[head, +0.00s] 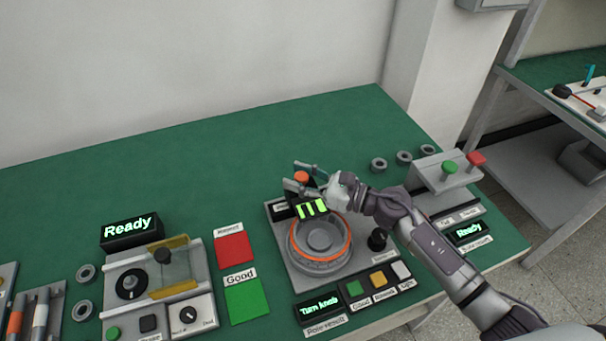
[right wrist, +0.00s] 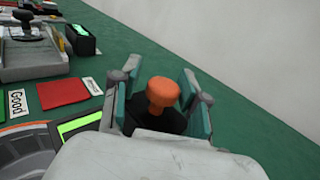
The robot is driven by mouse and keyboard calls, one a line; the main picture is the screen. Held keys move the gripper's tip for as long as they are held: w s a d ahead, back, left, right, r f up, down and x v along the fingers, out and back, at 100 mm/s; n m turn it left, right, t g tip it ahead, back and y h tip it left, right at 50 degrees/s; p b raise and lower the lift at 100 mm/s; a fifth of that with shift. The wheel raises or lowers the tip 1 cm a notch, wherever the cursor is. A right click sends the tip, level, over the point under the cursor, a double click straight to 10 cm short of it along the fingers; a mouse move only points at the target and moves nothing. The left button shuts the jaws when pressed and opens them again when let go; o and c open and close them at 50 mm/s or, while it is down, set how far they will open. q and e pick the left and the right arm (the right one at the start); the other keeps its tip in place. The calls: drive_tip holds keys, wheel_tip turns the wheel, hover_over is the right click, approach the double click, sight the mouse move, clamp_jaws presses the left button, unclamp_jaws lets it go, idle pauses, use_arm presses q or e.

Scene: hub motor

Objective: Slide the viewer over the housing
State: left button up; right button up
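The round grey housing (head: 320,238) with an orange ring sits on a grey station plate on the green table. The viewer, a dark block with a bright green striped display (head: 312,208) and an orange knob (head: 301,177), stands at the housing's back edge. My right gripper (head: 304,176) is at the orange knob. In the right wrist view the open fingers (right wrist: 163,98) stand on either side of the orange knob (right wrist: 163,92), with a small gap visible; whether either finger touches it is unclear. My left gripper is out of view.
A black knob (head: 377,240) stands right of the housing, with colored buttons and a "Turn knob" display (head: 320,307) in front. Red (head: 233,248) and green (head: 247,300) pads lie to the left. A grey box with buttons (head: 447,172) is to the right.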

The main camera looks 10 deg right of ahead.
drive_tip(key=shift+o, duration=0.4)
drive_tip(key=shift+d, duration=0.1)
drive_tip(key=shift+d, duration=0.2)
drive_tip(key=v, duration=1.1)
drive_tip(key=shift+s, duration=0.25)
